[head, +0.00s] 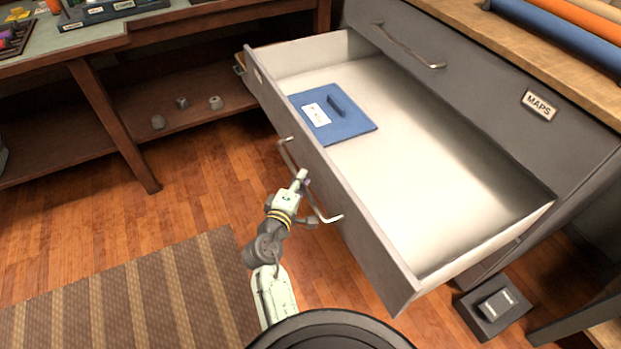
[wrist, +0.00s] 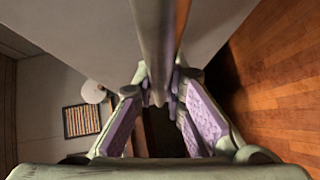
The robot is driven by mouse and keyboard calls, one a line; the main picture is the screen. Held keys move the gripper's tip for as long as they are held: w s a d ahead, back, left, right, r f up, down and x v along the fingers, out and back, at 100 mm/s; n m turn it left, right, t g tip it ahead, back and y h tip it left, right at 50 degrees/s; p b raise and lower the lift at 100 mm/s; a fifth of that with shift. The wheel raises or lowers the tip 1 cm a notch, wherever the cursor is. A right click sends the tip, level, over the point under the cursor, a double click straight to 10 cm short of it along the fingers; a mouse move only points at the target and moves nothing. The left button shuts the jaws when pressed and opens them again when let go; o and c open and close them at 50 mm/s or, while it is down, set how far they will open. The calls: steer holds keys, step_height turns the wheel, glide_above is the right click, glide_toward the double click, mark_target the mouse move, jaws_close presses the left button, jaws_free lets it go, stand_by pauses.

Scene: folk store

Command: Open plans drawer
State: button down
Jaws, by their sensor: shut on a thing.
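The plans drawer (head: 355,215) is the lower grey drawer of the cabinet and stands far out in the head view. Its pale inside (head: 400,165) holds a blue folder-like panel (head: 333,113) with a white label and a dark tab. My gripper (head: 303,184) is at the drawer's front, shut on the metal bar handle (head: 328,214). In the wrist view the handle (wrist: 158,50) runs between the two purple-padded fingers (wrist: 165,108). The words on the drawer's own label are hidden from my view.
The upper drawer, labelled MAPS (head: 539,104), is shut. A dark box (head: 493,306) stands on the floor at right. A wooden workbench (head: 120,125) with a low shelf stands at left. A striped rug (head: 130,300) lies on the floor at lower left.

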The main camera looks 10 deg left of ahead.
steer(key=shift+s+a, duration=0.15)
steer(key=shift+a, duration=0.15)
steer(key=c, duration=1.6)
jaws_free()
steer(key=shift+c, duration=0.2)
